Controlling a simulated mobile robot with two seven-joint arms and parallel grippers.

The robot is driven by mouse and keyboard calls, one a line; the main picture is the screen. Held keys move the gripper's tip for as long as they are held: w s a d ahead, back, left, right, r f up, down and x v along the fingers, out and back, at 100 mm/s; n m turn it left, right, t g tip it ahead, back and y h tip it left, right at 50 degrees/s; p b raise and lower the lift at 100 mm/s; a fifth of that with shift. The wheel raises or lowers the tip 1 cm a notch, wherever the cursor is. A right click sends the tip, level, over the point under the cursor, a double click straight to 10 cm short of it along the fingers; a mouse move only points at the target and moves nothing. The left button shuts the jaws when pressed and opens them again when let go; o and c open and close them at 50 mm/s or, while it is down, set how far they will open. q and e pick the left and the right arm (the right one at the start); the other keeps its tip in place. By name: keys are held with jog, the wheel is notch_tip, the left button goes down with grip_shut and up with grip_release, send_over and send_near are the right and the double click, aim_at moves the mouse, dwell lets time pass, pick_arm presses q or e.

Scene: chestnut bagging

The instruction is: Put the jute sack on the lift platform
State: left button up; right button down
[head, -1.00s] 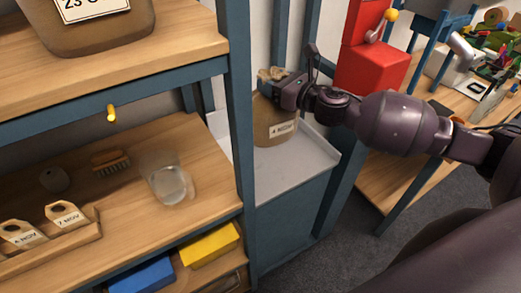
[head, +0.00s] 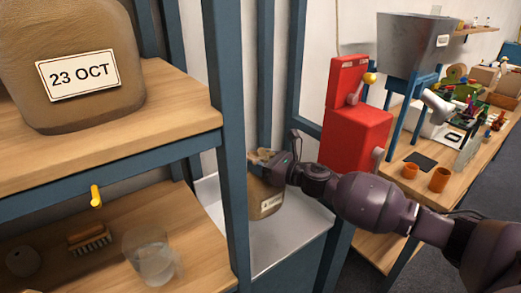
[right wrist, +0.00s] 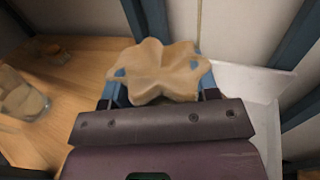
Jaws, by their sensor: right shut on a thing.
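The brown jute sack (head: 264,198) with a white label is at the lift platform (head: 300,232), a pale grey tray top behind the shelf post. The post hides the sack's left side. My right gripper (head: 270,166) is shut on the sack's gathered neck. In the right wrist view the ruffled sack top (right wrist: 158,72) stands out between the blue fingers of my right gripper (right wrist: 158,95). The sack's base appears at the platform surface, but I cannot tell whether it bears its weight there. My left gripper is not in view.
A wooden shelf (head: 170,97) on the left holds a large sack (head: 70,30) labelled 23 OCT. A glass (head: 152,258) and brush (head: 89,238) sit lower. A red machine (head: 355,130) and workbench (head: 460,170) stand right. The platform's front right is clear.

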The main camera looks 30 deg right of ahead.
aim_at(261, 188)
notch_tip(261, 188, down, 5)
jog(key=shift+f+b, duration=0.2)
jog(key=shift+b, duration=0.2)
jog(key=shift+f+b, duration=0.35)
jog(key=shift+f, duration=1.65)
jog(key=shift+f, duration=0.15)
jog(key=c, duration=0.8)
grip_release()
jog(key=shift+f, duration=0.15)
jog(key=o, duration=0.4)
